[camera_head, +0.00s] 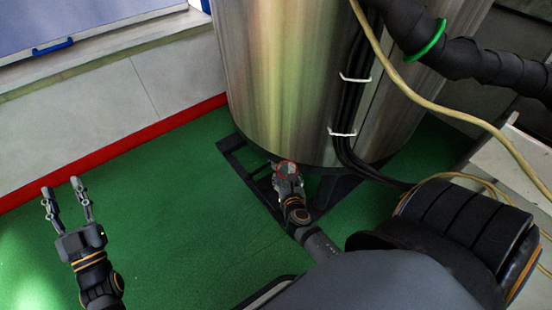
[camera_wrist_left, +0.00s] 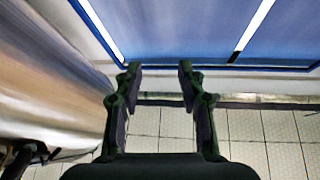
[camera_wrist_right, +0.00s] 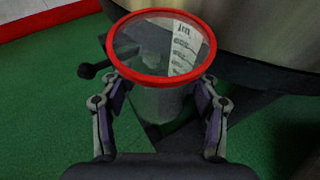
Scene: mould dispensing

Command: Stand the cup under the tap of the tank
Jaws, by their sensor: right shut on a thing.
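The cup (camera_wrist_right: 160,100) is clear with a red rim and printed marks on its side. In the right wrist view it stands between the fingers of my right gripper (camera_wrist_right: 160,115), which is shut on it. The tank (camera_head: 280,80) is a large steel cylinder. I cannot make out its tap; a dark rod with a knob (camera_wrist_right: 88,71) shows left of the cup. My left gripper (camera_head: 66,192) is open and empty at the left, over the green floor.
A dark frame (camera_head: 245,165) lies under the tank on the green floor (camera_head: 170,220). Black cables (camera_head: 350,110) and a beige hose (camera_head: 430,100) run down the tank's right side. A wall with a red base strip (camera_head: 120,150) is at the left. Floor between is clear.

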